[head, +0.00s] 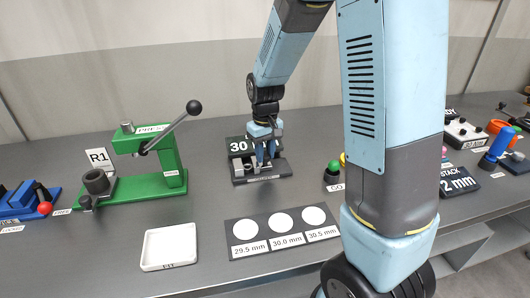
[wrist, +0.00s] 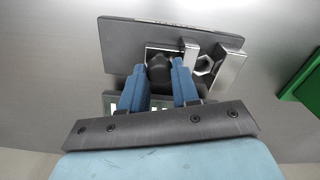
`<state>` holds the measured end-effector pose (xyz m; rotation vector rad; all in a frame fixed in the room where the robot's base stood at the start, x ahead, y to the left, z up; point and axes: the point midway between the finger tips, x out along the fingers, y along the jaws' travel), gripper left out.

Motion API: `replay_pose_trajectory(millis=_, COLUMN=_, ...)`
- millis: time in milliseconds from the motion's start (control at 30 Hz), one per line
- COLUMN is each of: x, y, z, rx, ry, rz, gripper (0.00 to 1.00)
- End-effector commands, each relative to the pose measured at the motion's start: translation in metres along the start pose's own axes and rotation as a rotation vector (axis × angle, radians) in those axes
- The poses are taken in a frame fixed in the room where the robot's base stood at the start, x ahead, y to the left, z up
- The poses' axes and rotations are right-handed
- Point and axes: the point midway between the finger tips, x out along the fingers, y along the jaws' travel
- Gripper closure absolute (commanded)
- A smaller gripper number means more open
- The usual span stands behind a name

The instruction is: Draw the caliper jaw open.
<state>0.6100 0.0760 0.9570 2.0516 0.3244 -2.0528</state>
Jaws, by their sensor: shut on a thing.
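The caliper (head: 243,178) stands at the middle of the table, a dark base with metal blocks. In the wrist view its base (wrist: 118,48) carries two silver jaw blocks, one beside the dark knob (wrist: 158,68) and one farther right (wrist: 232,66). A hex nut (wrist: 205,66) sits between the blocks; whether it touches both I cannot tell. My gripper (head: 265,162) reaches down onto the caliper. In the wrist view my gripper (wrist: 161,72) is shut on the dark knob, with one blue finger on each side. The fingers partly hide the knob.
A display (head: 239,146) reading 30 stands behind the caliper. A green press (head: 150,185) with a lever is to the left. A white tray (head: 169,247) and a card with three white circles (head: 245,250) lie in front. A green-topped button (head: 333,172) stands right.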

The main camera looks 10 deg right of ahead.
Motion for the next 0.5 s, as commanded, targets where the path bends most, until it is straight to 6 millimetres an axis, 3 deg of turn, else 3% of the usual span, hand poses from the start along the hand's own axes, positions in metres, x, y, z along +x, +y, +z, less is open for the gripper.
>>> replay_pose_trajectory(millis=500, x=-0.0003, y=0.0057, z=0.0015, rx=0.001, ry=0.0, rz=0.0, gripper=1.0)
